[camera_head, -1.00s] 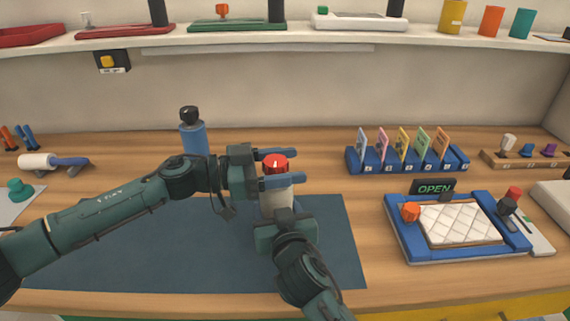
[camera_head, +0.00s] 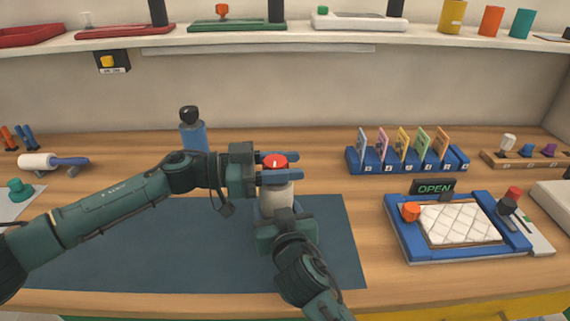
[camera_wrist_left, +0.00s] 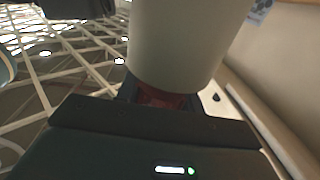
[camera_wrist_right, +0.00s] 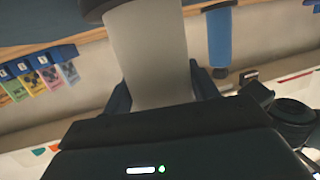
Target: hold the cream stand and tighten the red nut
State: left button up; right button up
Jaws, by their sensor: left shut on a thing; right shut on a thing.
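The red nut (camera_head: 275,162) sits on top of the cream stand (camera_head: 278,192), which is upright on the blue mat (camera_head: 180,245). My left gripper (camera_head: 278,167) comes from the left and is shut on the red nut, one finger on its far side and one on its near side. The nut also shows as a dark red patch in the left wrist view (camera_wrist_left: 160,95), beside the stand (camera_wrist_left: 185,40). My right gripper (camera_head: 284,212) is shut on the cream stand from the front, below the nut. The stand fills the middle of the right wrist view (camera_wrist_right: 150,50) between the fingers.
A blue bottle with a black top (camera_head: 193,135) stands behind my left arm. A blue tray with a white quilted pad (camera_head: 460,222) and a blue card rack (camera_head: 405,160) are to the right. A white roller (camera_head: 40,161) lies at the left. The mat's left part is clear.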

aim_at(283, 164)
pick_arm(q)
jog(key=m+g, duration=0.1)
jog(key=g, duration=0.1)
jog(key=m+g, duration=0.2)
jog(key=g, duration=0.1)
jog(key=m+g+y, duration=0.1)
jog(key=g, duration=0.1)
jog(key=shift+s+m, duration=0.3)
jog(key=shift+m, duration=0.1)
jog(key=shift+s+a+m+g+y, duration=0.15)
jog(key=shift+m+g+y, duration=0.5)
jog(key=shift+g, duration=0.5)
jog(key=shift+s+d+m+g+y, duration=0.1)
jog(key=shift+m+g+y, duration=0.35)
jog(key=shift+m+g, duration=0.55)
jog(key=shift+s+a+g+y, duration=0.15)
jog(key=shift+g+y, duration=0.15)
jog(key=shift+g, duration=0.15)
jog(key=o, duration=1)
notch_tip(283, 164, up, 10)
jog(key=shift+r, duration=0.1)
